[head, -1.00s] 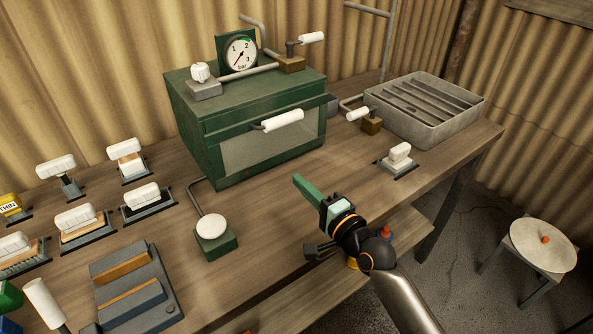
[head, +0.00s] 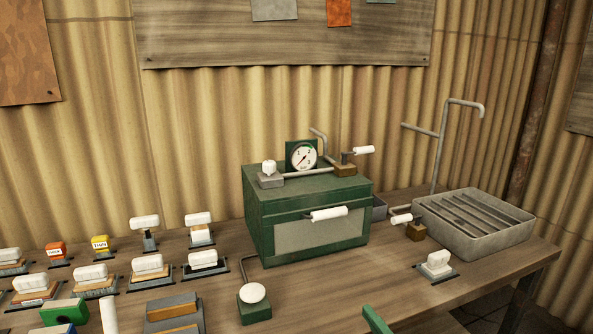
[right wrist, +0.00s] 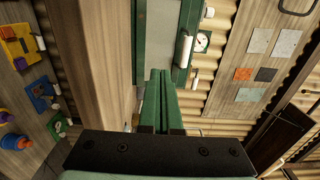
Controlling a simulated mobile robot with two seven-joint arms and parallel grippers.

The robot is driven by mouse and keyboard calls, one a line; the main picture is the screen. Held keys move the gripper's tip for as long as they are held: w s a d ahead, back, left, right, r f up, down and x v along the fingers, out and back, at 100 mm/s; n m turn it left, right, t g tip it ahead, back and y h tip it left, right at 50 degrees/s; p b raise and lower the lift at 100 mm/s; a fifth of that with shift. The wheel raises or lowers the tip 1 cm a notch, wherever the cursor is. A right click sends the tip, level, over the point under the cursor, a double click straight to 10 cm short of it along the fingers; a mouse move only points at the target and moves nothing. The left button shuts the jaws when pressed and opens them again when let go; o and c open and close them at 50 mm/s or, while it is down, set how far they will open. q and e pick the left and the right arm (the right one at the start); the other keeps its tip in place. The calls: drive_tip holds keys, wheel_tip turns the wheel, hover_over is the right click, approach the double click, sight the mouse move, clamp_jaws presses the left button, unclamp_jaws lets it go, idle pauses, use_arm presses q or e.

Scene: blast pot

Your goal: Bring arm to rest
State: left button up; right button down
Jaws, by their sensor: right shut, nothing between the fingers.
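My right gripper (head: 376,320) shows only as a green finger tip at the bottom edge of the head view, in front of the bench. In the right wrist view its two green fingers (right wrist: 158,98) lie together, shut, with nothing between them. They point toward the green blast cabinet (right wrist: 186,45), apart from its white handle as far as I can tell. The rest of the right arm is hidden below the head view. My left gripper is not in view.
The green cabinet (head: 308,216) with its gauge (head: 303,156) stands on the wooden bench (head: 340,292). A grey slatted tray (head: 475,222) sits to the right, beside a bent pipe. Several white-handled tools stand at left.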

use_arm(q)
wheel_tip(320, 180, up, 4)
drive_tip(key=p, duration=0.4)
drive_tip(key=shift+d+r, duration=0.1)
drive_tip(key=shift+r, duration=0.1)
use_arm(e)
drive_tip(key=s+d+f+n+g+h, duration=0.2)
drive_tip(key=s+f+n+g, duration=0.5)
drive_tip(key=s+f+n, duration=0.9)
drive_tip(key=s+f+h, duration=0.1)
drive_tip(key=s+f, duration=0.5)
drive_tip(key=s, duration=0.3)
drive_tip(key=shift+s+f+g+h, duration=0.15)
drive_tip(key=shift+g+h, duration=0.25)
